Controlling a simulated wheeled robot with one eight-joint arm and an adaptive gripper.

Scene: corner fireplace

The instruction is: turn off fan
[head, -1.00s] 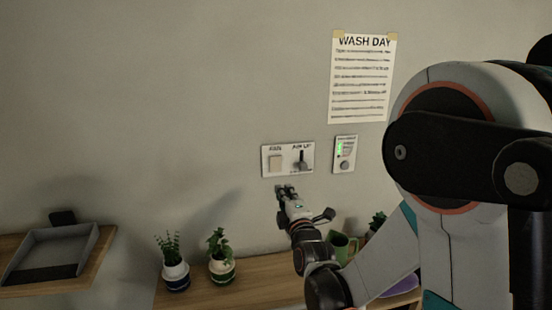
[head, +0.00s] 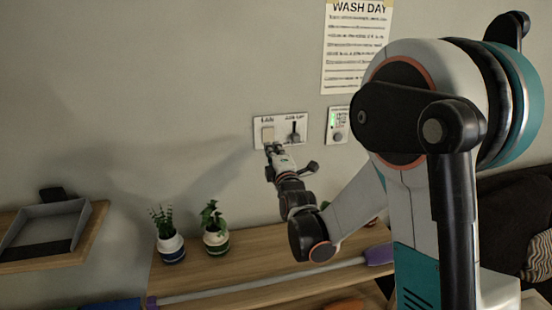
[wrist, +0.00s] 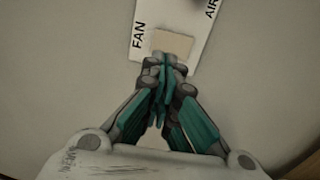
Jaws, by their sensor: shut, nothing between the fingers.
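A white switch plate (head: 288,117) is fixed to the wall. Its left half carries a beige rocker switch (head: 267,133) under the label "FAN"; a dark toggle lever (head: 294,131) stands on its right half. In the wrist view the beige fan switch (wrist: 173,43) lies just beyond my fingertips, next to the word "FAN". My gripper (head: 271,150) is shut and empty, its tips at the lower edge of the fan switch. The tips cover part of the switch, and I cannot tell whether they touch it.
A small wall panel (head: 338,125) with a green display is right of the plate. A "WASH DAY" poster (head: 357,50) hangs above. Two potted plants (head: 169,246) (head: 215,239) stand on a wooden shelf (head: 250,257) below. A grey tray (head: 45,232) is at the left.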

